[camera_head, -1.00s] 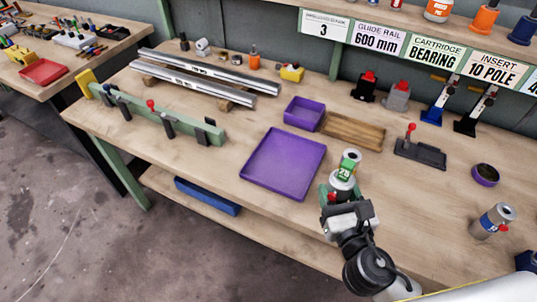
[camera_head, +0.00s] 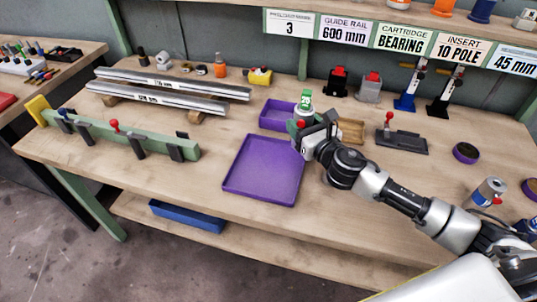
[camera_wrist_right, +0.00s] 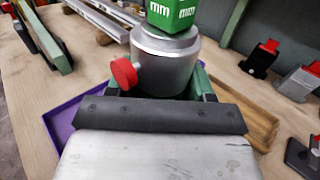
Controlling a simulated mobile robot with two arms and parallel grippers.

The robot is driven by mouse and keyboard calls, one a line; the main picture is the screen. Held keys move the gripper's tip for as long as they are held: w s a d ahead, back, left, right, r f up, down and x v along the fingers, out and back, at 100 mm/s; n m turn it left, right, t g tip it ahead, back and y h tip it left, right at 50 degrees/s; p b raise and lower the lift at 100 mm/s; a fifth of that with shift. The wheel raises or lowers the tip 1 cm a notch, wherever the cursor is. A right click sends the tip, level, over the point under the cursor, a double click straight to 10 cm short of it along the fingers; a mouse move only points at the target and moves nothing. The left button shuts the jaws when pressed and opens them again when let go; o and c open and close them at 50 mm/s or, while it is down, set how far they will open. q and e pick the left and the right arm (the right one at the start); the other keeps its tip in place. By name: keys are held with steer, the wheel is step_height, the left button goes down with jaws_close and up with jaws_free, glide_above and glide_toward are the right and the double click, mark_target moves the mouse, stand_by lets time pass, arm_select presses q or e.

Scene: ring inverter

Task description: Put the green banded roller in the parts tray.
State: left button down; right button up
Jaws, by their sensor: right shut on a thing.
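The green banded roller (camera_head: 305,104) is a silver cylinder with a green band marked "mm". It is upright in my right gripper (camera_head: 301,130), whose green fingers are shut on its silver lower part. In the right wrist view the green band (camera_wrist_right: 172,14), silver body (camera_wrist_right: 166,60) and red knob (camera_wrist_right: 124,73) fill the top middle, between the fingers (camera_wrist_right: 160,88). The roller shows by the back right corner of the large purple tray (camera_head: 262,172); its exact height is unclear. A small purple tray (camera_head: 272,116) lies behind. Both trays look empty. My left gripper is out of view.
A wooden tray (camera_head: 351,131) lies right of the roller, partly behind my arm. Two silver rails (camera_head: 160,97) and a green fixture (camera_head: 120,135) are at left. A dark block with a red knob (camera_head: 401,140) stands at right. The bench's front is clear.

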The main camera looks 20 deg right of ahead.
steer(key=shift+w+a+f+b, duration=0.35)
steer(key=shift+w+a+f, duration=0.15)
steer(key=shift+a+f, duration=0.9)
steer(key=shift+w+a+f+b, duration=0.4)
steer(key=shift+w+a+f, duration=0.15)
steer(key=shift+a+f, duration=0.85)
steer(key=shift+w+a+f+b, duration=0.35)
steer(key=shift+w+a+f, duration=0.15)
steer(key=shift+a+f, duration=0.9)
steer(key=shift+d+f, duration=0.2)
steer(key=shift+d, duration=0.05)
steer(key=shift+f, duration=0.15)
steer(key=o, duration=1.2)
steer(key=shift+s, duration=0.1)
